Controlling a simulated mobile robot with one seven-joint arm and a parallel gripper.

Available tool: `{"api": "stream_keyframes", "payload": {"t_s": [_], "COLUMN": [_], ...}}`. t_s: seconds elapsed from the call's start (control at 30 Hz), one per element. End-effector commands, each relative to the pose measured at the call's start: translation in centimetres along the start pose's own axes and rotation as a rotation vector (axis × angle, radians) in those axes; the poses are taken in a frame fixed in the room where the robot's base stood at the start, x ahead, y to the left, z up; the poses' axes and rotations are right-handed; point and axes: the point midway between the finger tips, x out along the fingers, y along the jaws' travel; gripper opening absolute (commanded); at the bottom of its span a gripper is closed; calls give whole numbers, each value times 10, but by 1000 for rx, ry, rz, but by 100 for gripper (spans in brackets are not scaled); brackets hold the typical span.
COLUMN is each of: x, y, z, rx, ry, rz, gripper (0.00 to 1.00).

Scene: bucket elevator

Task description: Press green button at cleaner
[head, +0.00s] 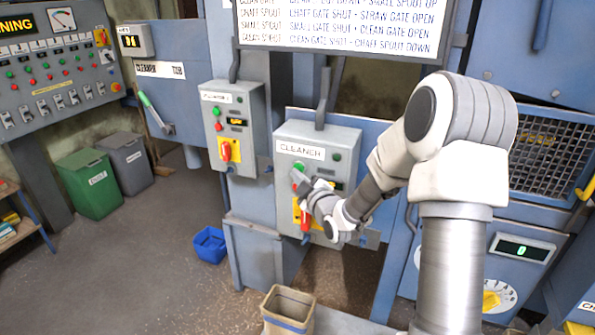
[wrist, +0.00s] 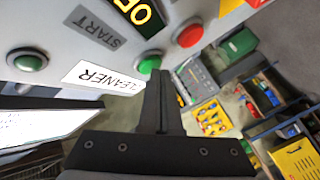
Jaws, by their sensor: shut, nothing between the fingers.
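The cleaner control box (head: 345,146) is a grey panel labelled CLEANER, right of the middle in the head view. Its green button (head: 299,166) sits under the label, close to my gripper (head: 297,178). In the wrist view the green button (wrist: 149,64) lies just beyond the tips of my closed fingers (wrist: 160,76). A red button (wrist: 189,33) is beside it. My gripper is shut and empty. Whether the fingertips touch the green button cannot be told. A second green dome (wrist: 27,60) is at the left of the wrist view and a dark green one (head: 337,157) shows on the box's right.
A similar grey box (head: 238,103) stands left of the cleaner box. A red and yellow switch (head: 305,222) is below my gripper. A blue bin (head: 210,244) and an open tan bin (head: 288,305) are on the floor. The left floor is mostly clear.

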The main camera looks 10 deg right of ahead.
Motion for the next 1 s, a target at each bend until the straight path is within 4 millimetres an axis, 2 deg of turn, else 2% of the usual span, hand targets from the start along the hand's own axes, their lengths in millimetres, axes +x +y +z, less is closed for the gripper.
{"api": "stream_keyframes", "payload": {"t_s": [0.67,1.0], "x": [3,-6], "y": [3,-5], "z": [3,-3], "rx": [0,-1], "ry": [-1,0], "rz": [2,1], "gripper": [0,0]}}
